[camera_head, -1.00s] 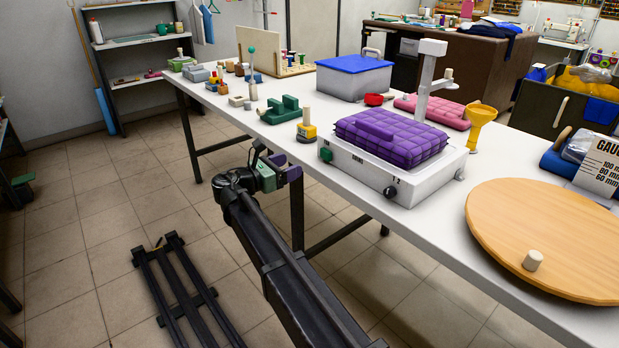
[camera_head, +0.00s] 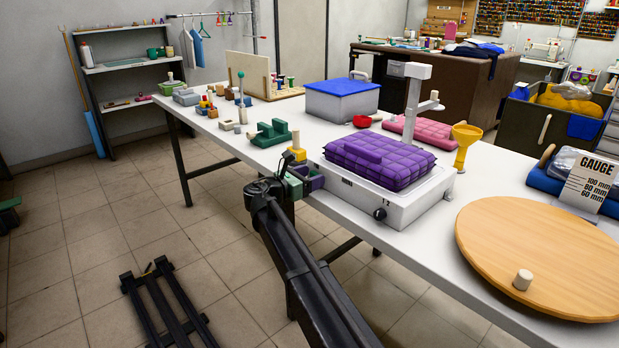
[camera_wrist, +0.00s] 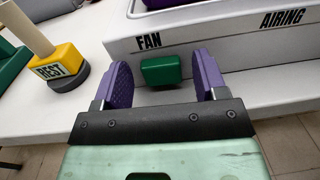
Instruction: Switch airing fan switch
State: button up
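The white airing box (camera_head: 418,204) stands on the table with a purple quilted comforter (camera_head: 378,158) on top. In the wrist view its front panel (camera_wrist: 215,50) carries the words FAN and AIRING. A green switch block (camera_wrist: 161,70) sits on that panel under the word FAN. My gripper (camera_wrist: 160,82) is open, its two purple fingers on either side of the green switch with gaps on both sides. I cannot tell whether either finger touches the panel. In the head view my gripper (camera_head: 305,182) is at the box's left front corner, and the switch is hidden there.
A yellow block marked REST (camera_wrist: 62,66) with an upright wooden peg stands left of the box. A green holder (camera_head: 270,134) lies farther left. A black knob (camera_head: 380,214) is on the box front. A round wooden board (camera_head: 500,245) lies to the right.

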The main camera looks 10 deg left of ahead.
jog(key=c, duration=0.8)
jog(key=shift+w+a+h, duration=0.1)
jog(key=shift+w+h, duration=0.05)
jog(key=shift+h, duration=0.15)
jog(key=shift+m+g+h, duration=0.6)
jog(key=shift+m+g, duration=0.1)
jog(key=o, duration=0.9)
